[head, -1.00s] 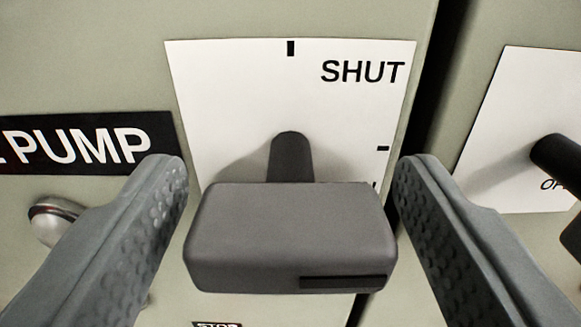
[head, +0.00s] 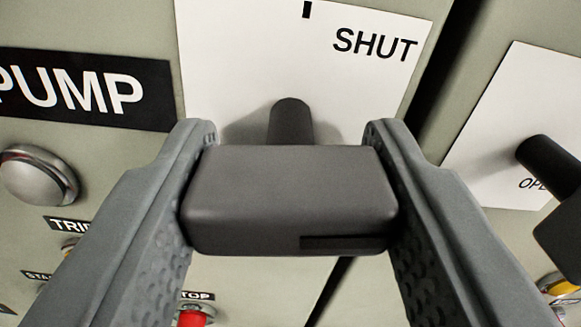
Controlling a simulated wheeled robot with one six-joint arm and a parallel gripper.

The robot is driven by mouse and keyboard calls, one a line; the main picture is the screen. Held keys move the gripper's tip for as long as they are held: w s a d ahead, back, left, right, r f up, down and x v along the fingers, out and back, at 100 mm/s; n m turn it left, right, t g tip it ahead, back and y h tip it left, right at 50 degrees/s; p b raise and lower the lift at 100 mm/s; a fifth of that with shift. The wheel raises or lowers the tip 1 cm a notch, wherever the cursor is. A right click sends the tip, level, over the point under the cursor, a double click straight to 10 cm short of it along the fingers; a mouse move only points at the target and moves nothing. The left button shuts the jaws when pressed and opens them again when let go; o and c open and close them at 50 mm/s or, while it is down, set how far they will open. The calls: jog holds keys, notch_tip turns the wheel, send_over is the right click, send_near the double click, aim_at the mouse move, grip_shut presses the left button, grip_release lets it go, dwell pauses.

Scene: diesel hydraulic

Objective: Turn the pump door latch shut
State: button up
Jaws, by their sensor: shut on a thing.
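The pump door latch (head: 290,195) is a dark grey block-shaped handle on a short post, in the middle of the head view. It stands out from a white plate (head: 225,60) marked SHUT at its upper right, with a black tick at the top. The handle lies crosswise in the picture. My gripper (head: 290,165) is shut on the handle, one finger against its left end and one against its right end. The lower part of the plate is hidden behind the handle and fingers.
A black PUMP label (head: 85,88) and a round metal knob (head: 38,176) are at left. A red STOP button (head: 195,317) is below. Across a dark gap at right, a second white plate (head: 510,110) carries another dark handle (head: 550,165).

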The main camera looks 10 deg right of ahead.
jog(key=n, duration=1.2)
jog(key=shift+n, duration=2.1)
jog(key=o, duration=1)
